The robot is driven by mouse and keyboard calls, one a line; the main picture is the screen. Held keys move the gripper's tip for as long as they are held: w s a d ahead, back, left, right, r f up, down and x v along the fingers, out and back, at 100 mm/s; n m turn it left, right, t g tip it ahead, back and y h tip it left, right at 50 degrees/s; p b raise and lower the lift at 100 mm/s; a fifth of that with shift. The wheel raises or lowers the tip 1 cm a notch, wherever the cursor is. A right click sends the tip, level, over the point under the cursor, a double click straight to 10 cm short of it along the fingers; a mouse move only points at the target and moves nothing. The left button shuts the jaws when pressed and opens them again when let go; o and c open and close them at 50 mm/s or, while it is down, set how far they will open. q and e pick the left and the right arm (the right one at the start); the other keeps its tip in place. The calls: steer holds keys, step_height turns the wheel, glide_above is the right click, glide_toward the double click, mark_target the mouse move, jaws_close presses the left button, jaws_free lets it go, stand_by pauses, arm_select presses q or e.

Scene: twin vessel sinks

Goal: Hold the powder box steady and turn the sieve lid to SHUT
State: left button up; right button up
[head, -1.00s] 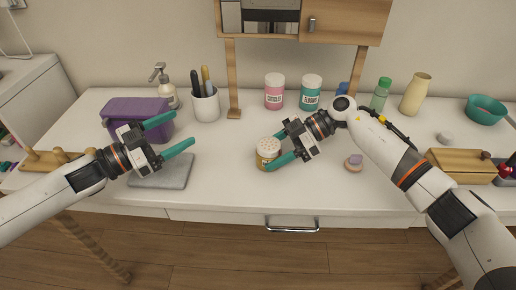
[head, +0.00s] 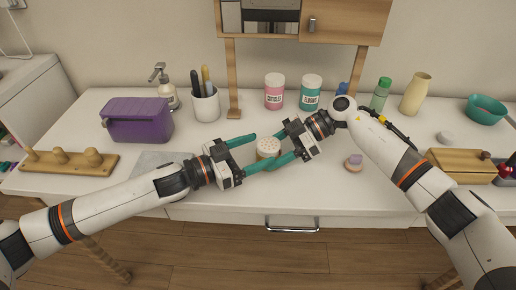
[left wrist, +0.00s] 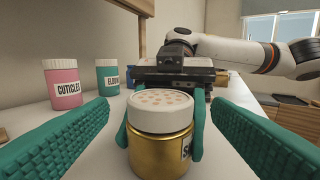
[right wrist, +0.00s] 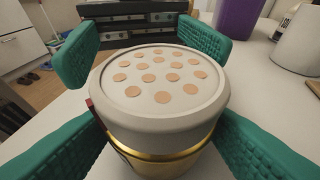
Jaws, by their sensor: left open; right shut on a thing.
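The powder box has a gold body (left wrist: 160,152) and a white sieve lid (left wrist: 160,110) with several tan holes. In the head view the powder box (head: 267,150) stands upright near the table's front middle. My right gripper (head: 272,152) is shut on its body from the right; its teal fingers flank it in the right wrist view. My left gripper (head: 252,152) is open, with its fingers reaching toward the box from the left. In the left wrist view its fingers are wide apart, the box between and beyond them. The body's label is mostly hidden.
A pink jar (head: 274,92) and a teal jar (head: 311,93) stand behind. A white cup (head: 205,104), a purple box (head: 138,120) and a wooden peg rack (head: 70,160) are at left. A small round item (head: 354,163) lies right of the box.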

arm_select(q)
steer(key=shift+w+d, duration=0.35)
steer(key=shift+d, duration=0.2)
